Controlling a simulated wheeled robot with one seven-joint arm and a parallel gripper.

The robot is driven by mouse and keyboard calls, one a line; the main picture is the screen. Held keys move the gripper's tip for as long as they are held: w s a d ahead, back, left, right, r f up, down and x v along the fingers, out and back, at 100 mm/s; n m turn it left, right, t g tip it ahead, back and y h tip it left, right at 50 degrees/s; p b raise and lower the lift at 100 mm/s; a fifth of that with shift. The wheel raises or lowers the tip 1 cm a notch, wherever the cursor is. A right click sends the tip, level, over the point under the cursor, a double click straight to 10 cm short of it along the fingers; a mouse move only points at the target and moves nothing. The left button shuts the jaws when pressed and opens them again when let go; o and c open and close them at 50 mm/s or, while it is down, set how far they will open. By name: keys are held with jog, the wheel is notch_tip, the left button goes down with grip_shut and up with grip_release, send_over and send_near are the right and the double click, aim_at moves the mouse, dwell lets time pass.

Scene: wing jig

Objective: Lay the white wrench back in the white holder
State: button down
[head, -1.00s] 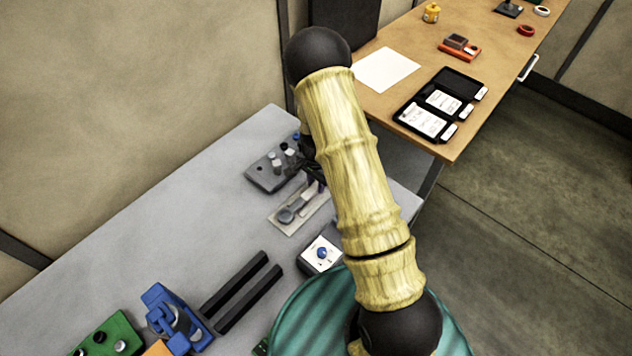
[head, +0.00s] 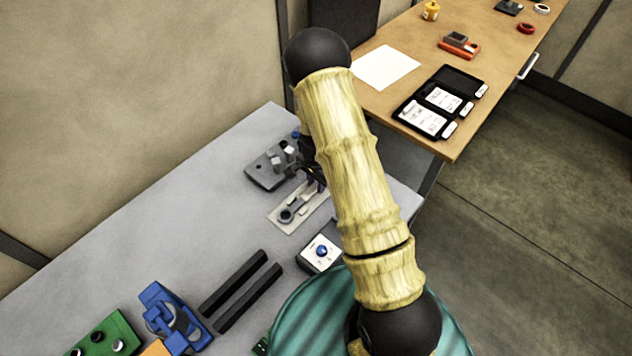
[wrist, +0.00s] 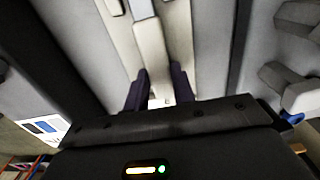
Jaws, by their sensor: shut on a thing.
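The white holder (head: 290,228) is a pale flat plate on the grey bench, beside my forearm in the head view. The white wrench (wrist: 150,45) is between the two dark fingers of my gripper (wrist: 160,72) in the wrist view, and the gripper is shut on its handle. In the head view the wrench's ring end (head: 287,215) shows over the holder, and the handle runs up and right along it towards my gripper (head: 316,178). The holder also shows beneath in the wrist view (wrist: 180,30). I cannot tell whether the wrench touches the holder. My arm hides the holder's far end.
A grey block with pegs (head: 266,172) stands just behind the holder. A white box with a blue button (head: 320,252) is in front of it. Two black bars (head: 240,290) and a blue clamp fixture (head: 172,318) lie nearer. The bench at left is clear.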

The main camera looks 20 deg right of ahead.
jog(key=c, duration=1.1)
grip_release()
notch_tip(320, 180, up, 18)
jog(key=shift+f+b, duration=0.25)
jog(key=shift+b, duration=1)
jog(key=s+r+n+t, duration=0.1)
jog(key=s+n, duration=0.2)
jog(key=s, duration=0.2)
jog(key=s+r+n, duration=0.2)
jog(key=s+n, duration=0.2)
jog(key=s, duration=0.2)
jog(key=s+r+n+t, duration=0.1)
jog(key=s+r+n, duration=0.1)
jog(key=s+n, duration=0.2)
jog(key=shift+s+a+t, duration=0.1)
jog(key=shift+s+t, duration=0.2)
jog(key=shift+s, duration=0.9)
